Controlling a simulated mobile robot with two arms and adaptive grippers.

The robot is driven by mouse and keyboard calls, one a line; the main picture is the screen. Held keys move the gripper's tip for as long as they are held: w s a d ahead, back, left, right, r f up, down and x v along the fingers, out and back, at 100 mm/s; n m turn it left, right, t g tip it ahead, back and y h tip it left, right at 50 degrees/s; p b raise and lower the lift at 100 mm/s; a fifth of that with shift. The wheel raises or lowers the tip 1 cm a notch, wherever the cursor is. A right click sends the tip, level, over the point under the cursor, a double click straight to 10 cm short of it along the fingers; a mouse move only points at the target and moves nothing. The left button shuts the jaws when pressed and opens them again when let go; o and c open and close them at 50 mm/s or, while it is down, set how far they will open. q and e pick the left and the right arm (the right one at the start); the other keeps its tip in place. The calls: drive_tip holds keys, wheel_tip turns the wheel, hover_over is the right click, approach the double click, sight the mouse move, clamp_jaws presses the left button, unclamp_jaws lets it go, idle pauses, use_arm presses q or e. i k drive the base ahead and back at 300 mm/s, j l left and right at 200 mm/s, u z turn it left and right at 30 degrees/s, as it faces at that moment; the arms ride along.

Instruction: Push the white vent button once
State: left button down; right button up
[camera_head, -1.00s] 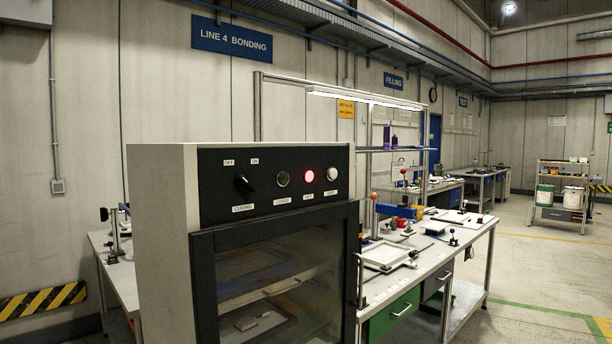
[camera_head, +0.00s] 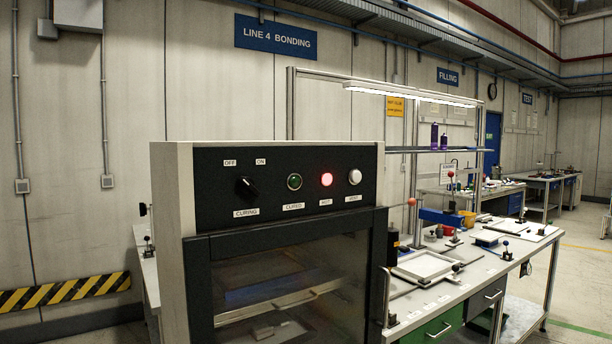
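The white vent button (camera_head: 355,177) is a round white knob at the right end of the black control panel (camera_head: 220,204) on the curing oven (camera_head: 172,230). A small label sits under it. Left of it are a glowing red HOT lamp (camera_head: 326,179), a dark green CURED lamp (camera_head: 294,181) and a black CURING knob (camera_head: 246,187) below OFF and ON labels. The oven door (camera_head: 285,282) is shut, with shelves visible through its glass. Neither of my grippers shows in the head view.
A workbench (camera_head: 470,272) with a white frame fixture (camera_head: 425,266), a blue press-like tool (camera_head: 440,217) and small parts stands right of the oven. A light bar (camera_head: 410,94) hangs over it. Part of another bench shows behind the oven's left side.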

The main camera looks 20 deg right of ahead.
sight(356, 176)
drive_tip(key=l+u, duration=0.2)
drive_tip(key=l, duration=0.85)
drive_tip(key=l+u, duration=0.2)
drive_tip(key=l, duration=0.8)
drive_tip(key=l+u, duration=0.15)
drive_tip(key=l, duration=0.9)
drive_tip(key=k, duration=0.05)
